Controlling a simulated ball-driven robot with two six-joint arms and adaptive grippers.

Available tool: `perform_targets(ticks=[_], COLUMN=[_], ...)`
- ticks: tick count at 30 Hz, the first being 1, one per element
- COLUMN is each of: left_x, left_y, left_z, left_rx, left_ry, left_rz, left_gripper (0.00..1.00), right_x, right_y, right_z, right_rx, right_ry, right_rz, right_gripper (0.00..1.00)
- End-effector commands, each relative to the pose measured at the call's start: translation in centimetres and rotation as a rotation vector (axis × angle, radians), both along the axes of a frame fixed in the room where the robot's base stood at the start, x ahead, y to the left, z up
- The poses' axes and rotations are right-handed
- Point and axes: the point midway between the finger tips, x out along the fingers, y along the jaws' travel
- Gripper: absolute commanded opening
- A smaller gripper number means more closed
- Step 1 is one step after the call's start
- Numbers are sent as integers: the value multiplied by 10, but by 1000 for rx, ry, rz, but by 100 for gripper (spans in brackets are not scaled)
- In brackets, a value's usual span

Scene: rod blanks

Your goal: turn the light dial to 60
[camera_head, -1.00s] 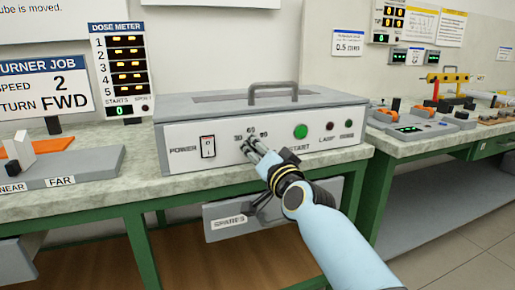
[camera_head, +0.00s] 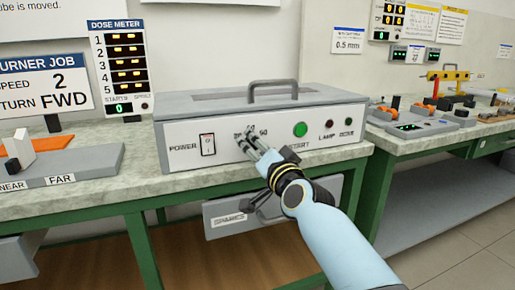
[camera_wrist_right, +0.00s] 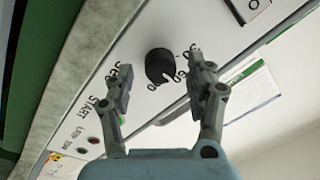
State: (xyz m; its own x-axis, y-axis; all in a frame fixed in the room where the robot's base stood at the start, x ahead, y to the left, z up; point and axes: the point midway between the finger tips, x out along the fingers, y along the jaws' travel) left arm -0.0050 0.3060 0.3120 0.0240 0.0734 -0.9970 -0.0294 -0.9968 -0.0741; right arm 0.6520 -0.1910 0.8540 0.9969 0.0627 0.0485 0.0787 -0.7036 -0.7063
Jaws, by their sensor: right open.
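The light dial is a round black knob (camera_wrist_right: 159,66) on the machine's pale front panel, with number labels around it. In the right wrist view it sits between the two fingers of my right gripper (camera_wrist_right: 159,72), which are open on either side. I see a gap to each finger, and no contact shows. A small light mark shows near the dial's lower right edge, but I cannot read its setting surely. In the head view my right gripper (camera_head: 247,144) is at the panel, and its fingers mostly hide the dial. My left gripper is not in view.
The machine (camera_head: 265,125) has a power switch (camera_head: 207,144) left of the dial, a green start button (camera_head: 300,129) and small lamps to the right. A top handle (camera_head: 273,86) stands up. A drawer (camera_head: 235,210) is below the bench edge, under my right arm.

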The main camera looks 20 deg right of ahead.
Motion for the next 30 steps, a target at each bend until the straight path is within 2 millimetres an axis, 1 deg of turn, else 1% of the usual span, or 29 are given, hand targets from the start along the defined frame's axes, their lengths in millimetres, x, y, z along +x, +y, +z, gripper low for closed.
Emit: perform_targets(ticks=[5, 8, 15, 18, 21, 25, 30], left_x=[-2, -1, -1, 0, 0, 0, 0], left_y=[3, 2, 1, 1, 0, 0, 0], left_z=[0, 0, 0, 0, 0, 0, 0], left_rx=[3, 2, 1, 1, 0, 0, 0], left_ry=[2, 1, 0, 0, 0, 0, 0], left_rz=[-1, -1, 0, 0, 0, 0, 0], left_gripper=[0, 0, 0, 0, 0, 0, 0], right_x=[-5, -19, -72, -92, -107, -117, -120], right_y=[0, -1, -4, -6, -7, -7, -8], right_z=[0, -2, -5, -5, -7, -6, -6], right_rx=[0, 0, 2, 1, 2, 1, 0], right_ry=[0, 1, 2, 2, 3, 1, -1], right_rz=[0, -1, -1, -1, 0, 0, -1], right_gripper=[55, 55, 55, 55, 55, 55, 55])
